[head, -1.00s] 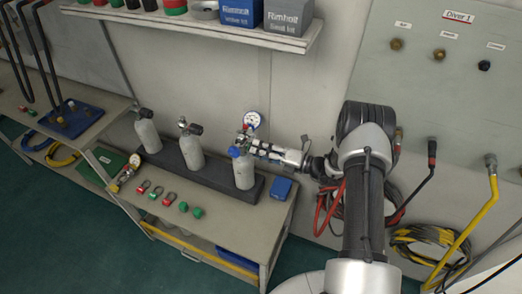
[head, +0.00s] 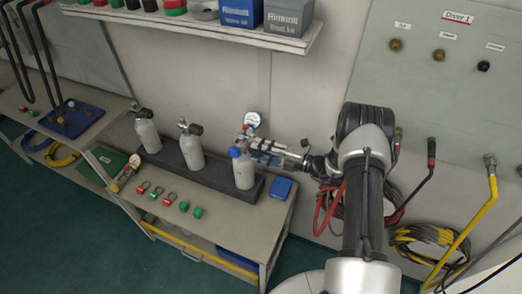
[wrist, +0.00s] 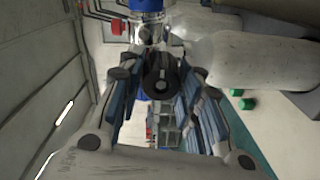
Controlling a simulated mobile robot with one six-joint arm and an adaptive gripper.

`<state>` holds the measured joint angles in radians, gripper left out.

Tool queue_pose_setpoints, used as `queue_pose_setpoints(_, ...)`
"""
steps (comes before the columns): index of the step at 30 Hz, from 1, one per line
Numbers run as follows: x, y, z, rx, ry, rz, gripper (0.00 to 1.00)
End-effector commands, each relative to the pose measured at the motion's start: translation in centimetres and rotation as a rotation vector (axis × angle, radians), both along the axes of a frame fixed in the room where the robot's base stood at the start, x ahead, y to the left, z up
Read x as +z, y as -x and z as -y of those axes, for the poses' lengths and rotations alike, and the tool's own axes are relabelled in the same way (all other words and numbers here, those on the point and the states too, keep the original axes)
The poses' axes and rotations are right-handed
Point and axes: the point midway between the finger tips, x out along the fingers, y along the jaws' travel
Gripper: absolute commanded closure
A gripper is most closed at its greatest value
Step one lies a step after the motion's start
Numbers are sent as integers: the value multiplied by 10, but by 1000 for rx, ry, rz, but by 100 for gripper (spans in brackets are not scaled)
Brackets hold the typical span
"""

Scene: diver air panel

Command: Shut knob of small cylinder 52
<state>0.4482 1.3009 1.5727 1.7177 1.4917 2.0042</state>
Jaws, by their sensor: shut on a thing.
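Three small grey cylinders stand upright in a dark rack (head: 215,178) on the bench. The number 52 is not legible on any of them. The right cylinder (head: 244,174) has a blue collar (head: 236,152) and a pressure gauge (head: 251,119) by its valve. My gripper (head: 257,147) reaches in from the right at this valve. In the wrist view, a round black knob (wrist: 161,84) sits between the two fingers, which are shut on it. The blue collar (wrist: 146,5) is at the top edge there, and the cylinder body (wrist: 245,62) lies to the right.
The middle cylinder (head: 191,150) and left cylinder (head: 147,134) stand in the same rack. A blue box (head: 282,188) lies right of the rack. Red and green shackles and caps lie in front. A shelf (head: 190,26) overhangs behind; hoses hang at right.

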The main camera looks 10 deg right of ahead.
Motion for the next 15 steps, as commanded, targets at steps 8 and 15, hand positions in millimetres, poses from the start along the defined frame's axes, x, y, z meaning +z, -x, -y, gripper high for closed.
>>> queue_pose_setpoints(8, 0, 0, 0, 1, -5, -5, 91)
queue_pose_setpoints(15, 0, 0, 0, 1, -4, -4, 59)
